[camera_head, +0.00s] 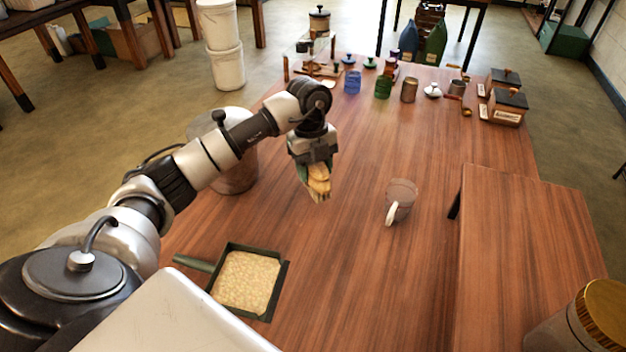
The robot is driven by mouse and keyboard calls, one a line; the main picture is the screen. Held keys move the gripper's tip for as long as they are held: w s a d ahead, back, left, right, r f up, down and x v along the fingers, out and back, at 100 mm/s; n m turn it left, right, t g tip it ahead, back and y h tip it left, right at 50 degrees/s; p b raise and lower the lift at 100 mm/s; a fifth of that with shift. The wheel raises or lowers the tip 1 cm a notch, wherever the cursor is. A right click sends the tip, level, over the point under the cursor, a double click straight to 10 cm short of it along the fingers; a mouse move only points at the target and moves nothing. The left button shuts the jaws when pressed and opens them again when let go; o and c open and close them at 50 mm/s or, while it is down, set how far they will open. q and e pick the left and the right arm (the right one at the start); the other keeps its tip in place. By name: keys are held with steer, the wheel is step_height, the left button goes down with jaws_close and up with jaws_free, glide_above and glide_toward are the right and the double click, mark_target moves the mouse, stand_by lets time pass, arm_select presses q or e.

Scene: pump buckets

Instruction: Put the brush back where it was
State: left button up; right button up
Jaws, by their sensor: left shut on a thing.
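My left gripper (314,170) hangs over the middle-left of the wooden table, pointing down. It is shut on the brush (320,188), a small tan piece with its pale end facing down. The gripper partly hides the brush, and I cannot tell whether its tip touches the table. My right gripper is not in view.
A dark green pan (284,284) with a beige grainy filling lies in front. A bucket (241,176) stands behind my left arm. A clear mug (402,192) stands right of the gripper. Jars and boxes (507,108) line the far end; a raised wooden surface (530,230) is at right.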

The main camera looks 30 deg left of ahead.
arm_select(q)
steer(key=shift+a+f, duration=0.2)
steer(key=shift+f, duration=1.9)
steer(key=shift+f, duration=0.15)
steer(key=o, duration=1)
steer(key=shift+c, duration=0.2)
steer(key=r, duration=0.4)
steer(key=a+r, duration=0.1)
steer(key=r, duration=0.3)
steer(key=w+r, duration=0.1)
steer(key=r, duration=0.3)
steer(key=shift+a+r, duration=0.1)
steer(key=shift+a, duration=0.2)
